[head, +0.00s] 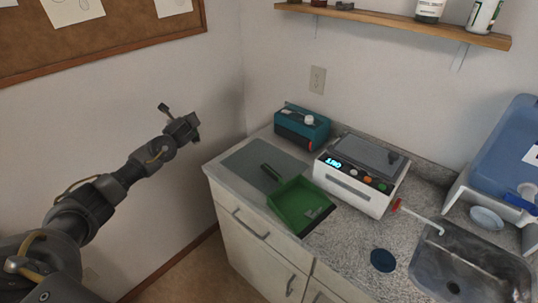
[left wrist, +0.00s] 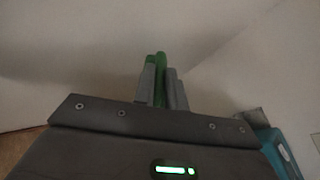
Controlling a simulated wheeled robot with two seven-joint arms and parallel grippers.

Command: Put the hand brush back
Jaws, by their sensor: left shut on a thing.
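My left gripper (head: 188,128) is raised in front of the white wall, left of the counter and above its level. In the left wrist view, its two grey fingers (left wrist: 162,88) are shut on a narrow green thing (left wrist: 160,72), which I take to be the hand brush. Only a slim part of it shows between and beyond the fingers; the rest is hidden. In the head view the gripper hides it. A green dustpan (head: 297,202) with a dark handle (head: 270,172) lies on the counter. My right gripper is out of view.
The counter (head: 335,240) holds a grey mat (head: 248,160), a teal device (head: 303,125), a white machine (head: 352,185), a dark blue disc (head: 383,260) and a sink (head: 465,275). A wooden shelf (head: 400,22) hangs above. A corkboard (head: 110,35) is on the left wall.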

